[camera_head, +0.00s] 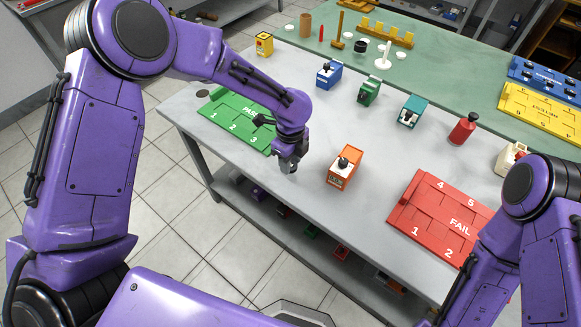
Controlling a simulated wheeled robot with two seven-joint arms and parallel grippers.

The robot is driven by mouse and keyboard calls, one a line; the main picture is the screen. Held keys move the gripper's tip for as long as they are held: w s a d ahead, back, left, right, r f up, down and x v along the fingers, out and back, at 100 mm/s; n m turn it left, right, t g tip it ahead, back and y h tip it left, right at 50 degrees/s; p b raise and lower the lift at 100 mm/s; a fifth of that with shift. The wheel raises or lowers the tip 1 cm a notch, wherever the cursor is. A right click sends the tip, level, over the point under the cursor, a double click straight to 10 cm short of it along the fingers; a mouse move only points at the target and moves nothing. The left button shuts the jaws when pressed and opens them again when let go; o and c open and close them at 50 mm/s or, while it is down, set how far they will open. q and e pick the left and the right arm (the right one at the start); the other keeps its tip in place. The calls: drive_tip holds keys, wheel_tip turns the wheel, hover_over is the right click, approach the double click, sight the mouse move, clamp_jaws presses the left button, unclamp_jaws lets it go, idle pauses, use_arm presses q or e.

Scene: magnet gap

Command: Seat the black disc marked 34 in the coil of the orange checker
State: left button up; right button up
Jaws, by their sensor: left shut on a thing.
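No marking 34 can be read anywhere at this size. My right arm comes in at the lower right; its gripper is out of the picture.
A green PASS board (237,119) lies left and a red FAIL board (440,219) right. Blue (328,75), green (369,93) and teal (411,111) checkers stand behind, with a red bottle-like object (462,130). Bare table surrounds the orange checker.

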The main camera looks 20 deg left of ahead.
use_arm(q)
wheel_tip(320, 180, up, 3)
drive_tip(key=shift+f+p, duration=0.15)
drive_tip(key=shift+p, duration=0.9)
drive_tip(key=shift+f, duration=0.1)
